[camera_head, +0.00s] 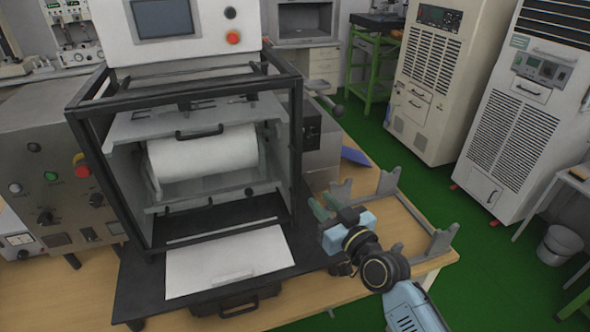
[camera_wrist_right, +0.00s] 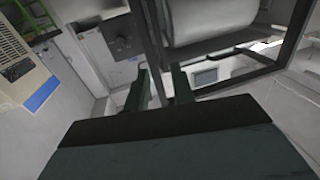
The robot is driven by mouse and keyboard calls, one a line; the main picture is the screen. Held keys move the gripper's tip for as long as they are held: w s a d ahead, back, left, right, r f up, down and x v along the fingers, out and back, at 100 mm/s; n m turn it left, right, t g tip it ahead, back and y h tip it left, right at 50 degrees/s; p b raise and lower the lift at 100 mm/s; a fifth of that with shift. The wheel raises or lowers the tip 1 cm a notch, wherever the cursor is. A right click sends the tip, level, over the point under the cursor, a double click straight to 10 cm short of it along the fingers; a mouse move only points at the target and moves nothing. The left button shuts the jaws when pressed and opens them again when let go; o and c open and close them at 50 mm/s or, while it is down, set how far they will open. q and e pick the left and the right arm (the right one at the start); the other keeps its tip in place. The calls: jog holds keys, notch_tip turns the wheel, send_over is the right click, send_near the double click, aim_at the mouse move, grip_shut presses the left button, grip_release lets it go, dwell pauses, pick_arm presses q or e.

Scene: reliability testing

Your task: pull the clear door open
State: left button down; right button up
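The machine on the table has a black open-looking frame (camera_head: 297,150) around a large white roll (camera_head: 203,155). A black bar handle (camera_head: 200,132) sits across its upper front. The clear door's pane is hard to make out, so I cannot tell its edges or whether it is shut. My right gripper (camera_head: 322,207) is just right of the frame's lower right corner, its green fingers apart and empty. In the right wrist view the fingers (camera_wrist_right: 160,90) are apart, with the dark frame post (camera_wrist_right: 152,40) and the roll (camera_wrist_right: 205,18) beyond. My left gripper is not in view.
A white sheet (camera_head: 230,262) lies on the black base in front of the frame. A grey bracket stand (camera_head: 440,240) is beside my right arm on the wooden table (camera_head: 415,215). A control box (camera_head: 50,190) stands at left.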

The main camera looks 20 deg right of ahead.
aim_at(296, 175)
jog(key=x, duration=1.3)
jog(key=shift+s+f, duration=0.1)
jog(key=shift+f, duration=0.05)
grip_shut()
